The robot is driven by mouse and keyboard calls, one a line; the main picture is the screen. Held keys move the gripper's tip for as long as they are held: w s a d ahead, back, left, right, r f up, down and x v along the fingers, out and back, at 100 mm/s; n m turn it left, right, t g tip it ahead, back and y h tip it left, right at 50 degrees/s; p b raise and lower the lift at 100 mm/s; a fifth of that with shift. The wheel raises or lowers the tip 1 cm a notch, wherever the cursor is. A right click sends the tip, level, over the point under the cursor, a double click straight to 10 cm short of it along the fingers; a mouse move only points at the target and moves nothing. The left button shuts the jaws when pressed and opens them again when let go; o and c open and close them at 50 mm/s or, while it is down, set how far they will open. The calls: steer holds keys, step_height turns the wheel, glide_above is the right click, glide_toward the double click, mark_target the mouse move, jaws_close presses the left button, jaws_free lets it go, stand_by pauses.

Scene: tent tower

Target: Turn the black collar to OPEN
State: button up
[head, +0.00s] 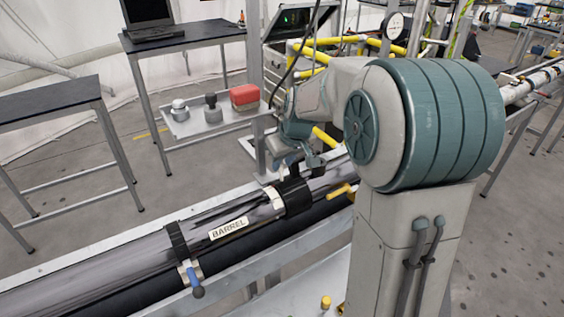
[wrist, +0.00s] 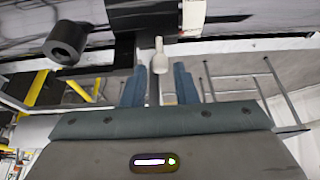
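The black collar (head: 293,196) wraps around the shiny barrel (head: 228,228), right of its BARREL label. A pale metal ring sits against its left side. No OPEN marking is readable. My gripper (head: 308,164) is just above and behind the collar, partly hidden by my arm. In the wrist view my gripper (wrist: 160,82) has its two blue fingers apart. A pale rounded peg (wrist: 160,58) shows between the fingertips. I cannot tell whether the fingers touch it. A dark block, seemingly part of the collar (wrist: 124,45), is beyond the left finger.
A second black band (head: 177,240) with a blue-ended lever (head: 195,284) is further left on the barrel. A yellow handle (head: 341,191) is right of the collar. A shelf (head: 215,122) behind holds a red box (head: 244,97) and small parts. A black hollow cylinder (wrist: 66,43) is left of my fingers.

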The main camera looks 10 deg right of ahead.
steer(key=shift+x, duration=0.95)
steer(key=shift+c, duration=0.4)
jaws_close()
